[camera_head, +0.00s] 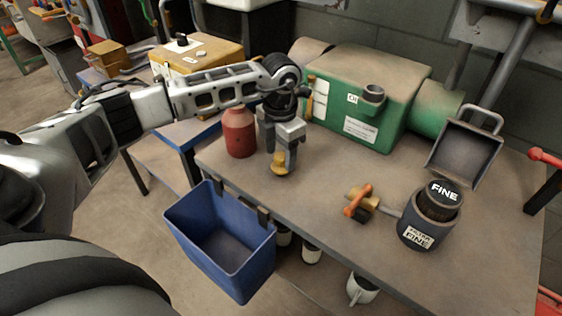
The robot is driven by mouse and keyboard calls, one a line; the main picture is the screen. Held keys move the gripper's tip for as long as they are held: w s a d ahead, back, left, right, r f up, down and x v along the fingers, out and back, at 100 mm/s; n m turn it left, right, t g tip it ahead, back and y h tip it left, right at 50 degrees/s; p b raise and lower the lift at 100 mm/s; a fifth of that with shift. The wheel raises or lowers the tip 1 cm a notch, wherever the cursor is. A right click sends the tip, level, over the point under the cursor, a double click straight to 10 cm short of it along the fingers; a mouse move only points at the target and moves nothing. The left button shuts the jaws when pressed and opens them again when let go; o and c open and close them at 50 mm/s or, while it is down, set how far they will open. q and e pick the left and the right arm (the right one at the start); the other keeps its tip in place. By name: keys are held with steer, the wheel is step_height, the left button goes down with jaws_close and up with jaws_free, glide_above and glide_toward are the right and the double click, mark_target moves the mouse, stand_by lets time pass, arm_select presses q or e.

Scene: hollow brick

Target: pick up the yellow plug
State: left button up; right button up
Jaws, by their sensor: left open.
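The yellow plug (279,170) sits on the workbench (325,190), near its front left edge. My left gripper (285,160) points down right over the plug, with its fingertips at the plug's top. The gripper is open, and its fingers partly hide the plug. I cannot tell whether the fingers touch it. My right gripper is not in view.
A red bottle (238,134) stands close left of my gripper. The green machine (355,98) is behind. A blue bin (222,240) hangs at the front edge. A brass valve with an orange handle (358,200) and a dark "FINE" pot (427,228) stand right.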

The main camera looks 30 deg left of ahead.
mark_target(281, 155)
arm_select(q)
step_height(281, 155, down, 3)
steer(key=shift+s+d+f, duration=0.1)
steer(key=shift+f, duration=0.05)
steer(key=shift+c, duration=0.3)
steer(key=c, duration=0.8)
